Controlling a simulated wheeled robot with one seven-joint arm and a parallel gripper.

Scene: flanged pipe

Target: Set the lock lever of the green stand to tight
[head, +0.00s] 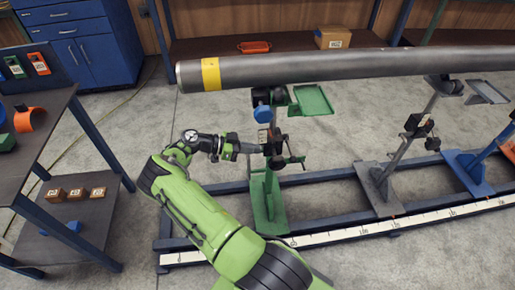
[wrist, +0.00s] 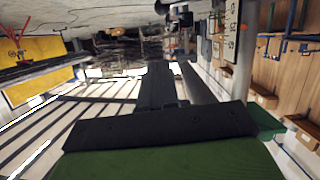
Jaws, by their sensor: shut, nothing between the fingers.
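The green stand (head: 268,200) rises from the floor rail under the left end of the pipe. Its black clamp block (head: 276,143) carries a small pale plate and a thin bar with dark ends on its right side. I cannot tell which part is the lock lever or how it is set. My gripper (head: 262,148) is at the left side of this block, shut and empty; whether it touches is unclear. In the wrist view its dark fingers (wrist: 168,82) are together, and a pale marked plate (wrist: 231,32) stands at upper right.
The grey pipe (head: 340,66) with a yellow band runs above the stand. A blue knob (head: 262,114) and a green tray (head: 312,101) sit below it. A grey stand (head: 384,190) and a blue stand (head: 470,175) share the rail. A dark shelf table (head: 85,150) is at left.

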